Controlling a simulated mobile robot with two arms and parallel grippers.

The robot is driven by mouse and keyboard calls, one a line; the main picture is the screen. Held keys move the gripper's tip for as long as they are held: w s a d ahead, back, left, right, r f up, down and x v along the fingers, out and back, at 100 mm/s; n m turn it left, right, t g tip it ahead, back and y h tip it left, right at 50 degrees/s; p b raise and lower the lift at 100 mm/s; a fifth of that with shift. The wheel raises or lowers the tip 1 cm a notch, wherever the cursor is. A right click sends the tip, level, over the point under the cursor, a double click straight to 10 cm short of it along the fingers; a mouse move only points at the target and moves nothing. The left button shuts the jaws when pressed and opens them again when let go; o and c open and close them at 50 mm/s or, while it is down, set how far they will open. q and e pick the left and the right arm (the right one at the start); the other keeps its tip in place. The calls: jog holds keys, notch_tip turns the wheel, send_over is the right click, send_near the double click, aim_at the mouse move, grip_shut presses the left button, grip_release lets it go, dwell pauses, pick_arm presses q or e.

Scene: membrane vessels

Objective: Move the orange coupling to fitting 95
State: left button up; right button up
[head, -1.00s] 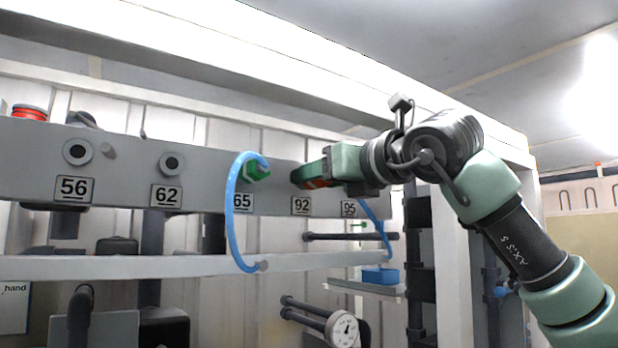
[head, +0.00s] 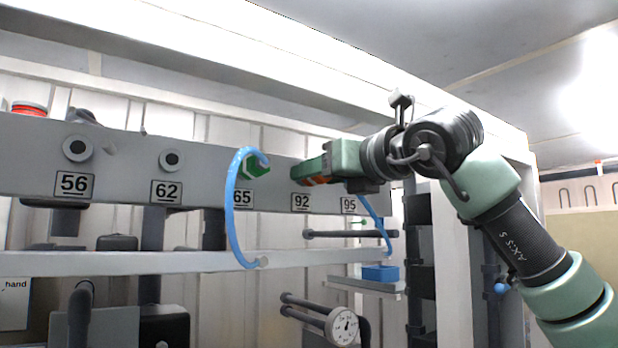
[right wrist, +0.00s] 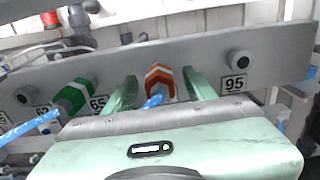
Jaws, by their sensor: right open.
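The orange coupling (right wrist: 159,82) sits on the grey panel with a blue hose running from it, between the two fingers of my right gripper (right wrist: 158,88). The fingers are open, one on each side of it; whether they touch it I cannot tell. In the head view my right gripper (head: 305,175) is at the panel above the 92 label, and only a bit of the orange coupling (head: 316,181) shows. Fitting 95 (right wrist: 240,62) is a bare round fitting to the right in the right wrist view; my gripper hides it in the head view. My left gripper is not in view.
A green coupling (head: 257,168) with a blue hose (head: 231,210) sits at fitting 65, left of my right gripper. Fittings 56 (head: 77,149) and 62 (head: 171,161) are bare. A rail (head: 150,263) runs below the panel. A blue bin (head: 380,274) stands lower right.

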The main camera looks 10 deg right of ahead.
dwell(0.4)
grip_shut()
jog(key=shift+s+f+b, duration=0.1)
jog(key=shift+f+b, duration=0.1)
jog(key=shift+b, duration=0.25)
jog(key=b+v, duration=0.1)
jog(key=v, duration=0.2)
jog(key=shift+r, duration=0.15)
